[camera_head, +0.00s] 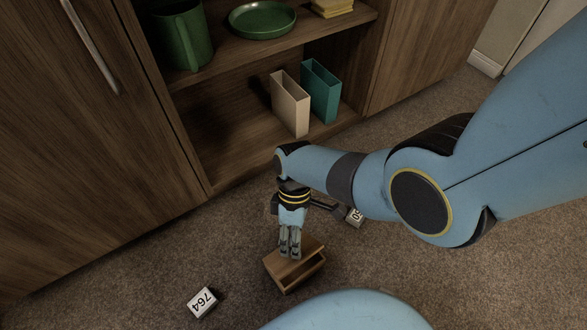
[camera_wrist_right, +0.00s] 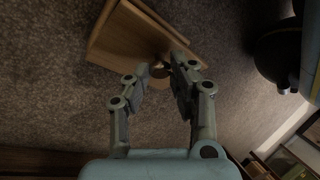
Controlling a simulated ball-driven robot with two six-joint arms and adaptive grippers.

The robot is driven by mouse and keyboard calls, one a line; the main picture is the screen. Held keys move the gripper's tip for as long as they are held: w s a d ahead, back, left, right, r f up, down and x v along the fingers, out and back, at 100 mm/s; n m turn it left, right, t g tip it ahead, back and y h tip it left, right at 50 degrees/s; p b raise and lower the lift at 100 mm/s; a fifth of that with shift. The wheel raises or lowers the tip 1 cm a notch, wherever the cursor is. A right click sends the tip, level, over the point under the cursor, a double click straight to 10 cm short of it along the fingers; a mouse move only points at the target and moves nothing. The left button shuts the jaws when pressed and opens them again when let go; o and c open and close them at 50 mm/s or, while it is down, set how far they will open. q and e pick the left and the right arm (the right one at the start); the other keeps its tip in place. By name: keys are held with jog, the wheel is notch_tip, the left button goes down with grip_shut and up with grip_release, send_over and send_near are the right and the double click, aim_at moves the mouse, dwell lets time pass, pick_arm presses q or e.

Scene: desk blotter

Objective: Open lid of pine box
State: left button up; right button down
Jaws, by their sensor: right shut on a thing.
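The small brown pine box (camera_head: 283,281) sits on the carpet at the lower middle of the head view. Its lid (camera_head: 312,244) is on the upper side, and a dark opening shows along the near right side of the box. My right gripper (camera_head: 290,256) points down at the lid. In the right wrist view the box (camera_wrist_right: 122,36) is at the top, and a small round dark knob (camera_wrist_right: 159,70) sits between the fingertips of my right gripper (camera_wrist_right: 160,76). The gripper is shut on this knob. The fingers hide part of the lid. My left gripper is not in view.
A wooden cabinet (camera_head: 85,140) stands behind, holding a green mug (camera_head: 182,38), a green plate (camera_head: 262,18) and two upright holders (camera_head: 290,104). Carpet around the box is mostly clear.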

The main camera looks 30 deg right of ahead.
jog(key=c, duration=1.1)
grip_release()
jog(key=shift+c, duration=0.2)
jog(key=v, duration=1.2)
